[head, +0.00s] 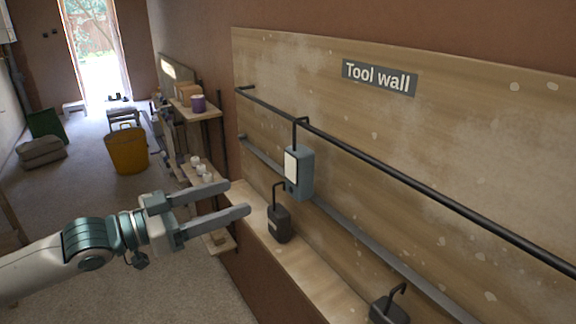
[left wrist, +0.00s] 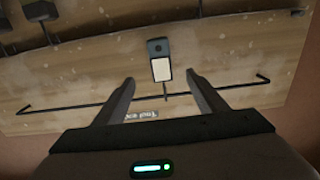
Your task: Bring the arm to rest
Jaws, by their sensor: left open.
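My left gripper (head: 240,199) reaches in from the left in the head view. Its two fingers are apart, with nothing between them. In the left wrist view the open fingers (left wrist: 163,88) frame part of the tool wall. A blue-grey device with a white face (head: 299,172) hangs by a hook from the black rail (head: 400,176), ahead of the fingertips and apart from them in the head view. The device also shows in the left wrist view (left wrist: 159,58). My right gripper is in neither view.
The wooden tool wall (head: 480,120) carries a "Tool wall" sign (head: 380,77). Dark hooked blocks (head: 279,222) and (head: 389,308) sit along the wooden ledge (head: 318,282).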

